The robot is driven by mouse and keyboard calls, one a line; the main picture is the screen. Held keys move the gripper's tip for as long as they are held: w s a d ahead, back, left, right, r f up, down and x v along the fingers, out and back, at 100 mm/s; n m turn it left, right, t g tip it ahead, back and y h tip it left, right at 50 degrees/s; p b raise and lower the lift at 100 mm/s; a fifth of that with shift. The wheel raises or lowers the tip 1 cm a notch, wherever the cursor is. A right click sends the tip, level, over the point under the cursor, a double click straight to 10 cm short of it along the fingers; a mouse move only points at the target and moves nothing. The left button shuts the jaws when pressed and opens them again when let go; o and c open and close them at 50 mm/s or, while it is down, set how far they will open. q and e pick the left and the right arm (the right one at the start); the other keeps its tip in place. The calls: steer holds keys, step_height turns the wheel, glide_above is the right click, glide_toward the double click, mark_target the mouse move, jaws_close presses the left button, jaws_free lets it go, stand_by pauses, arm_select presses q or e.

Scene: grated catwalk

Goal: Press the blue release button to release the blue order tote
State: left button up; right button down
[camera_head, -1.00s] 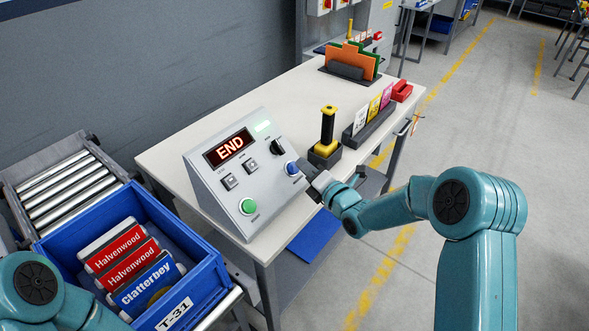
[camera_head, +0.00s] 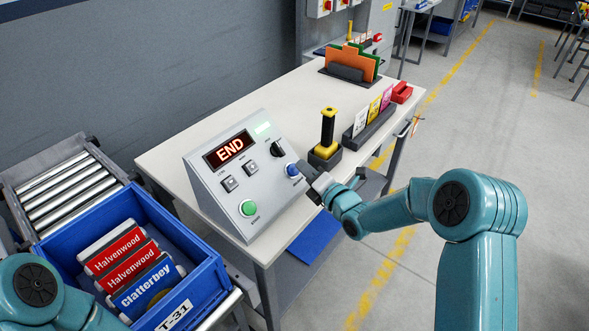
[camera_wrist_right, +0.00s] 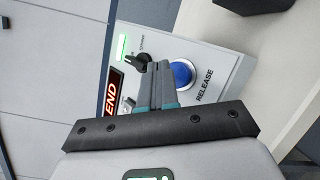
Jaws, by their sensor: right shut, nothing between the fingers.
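The blue release button (camera_head: 292,169) is on the right side of the sloped grey control panel (camera_head: 215,198), whose display reads END. In the right wrist view the blue button (camera_wrist_right: 182,73) shows with the word RELEASE beside it. My right gripper (camera_head: 305,168) is shut and empty, its tips close to the button; I cannot tell whether they touch it. The shut fingers also show in the right wrist view (camera_wrist_right: 157,82), overlapping the button's edge. The blue order tote (camera_head: 205,280), labelled T-31, sits at the lower left with red and blue packages inside. My left gripper is out of view.
The panel stands on a white workbench (camera_head: 180,145). A green button (camera_head: 248,208), two square buttons and a black knob (camera_head: 277,149) are also on it. A yellow-topped black handle (camera_head: 327,135) stands right of the panel. A roller conveyor (camera_head: 65,190) is behind the tote.

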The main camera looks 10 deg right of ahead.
stand_by(0.8)
steer(key=shift+w+f+b, duration=0.1)
steer(key=shift+f+b, duration=0.15)
steer(key=shift+b, duration=0.3)
steer(key=shift+w+a+b, duration=0.2)
steer(key=shift+b, duration=0.3)
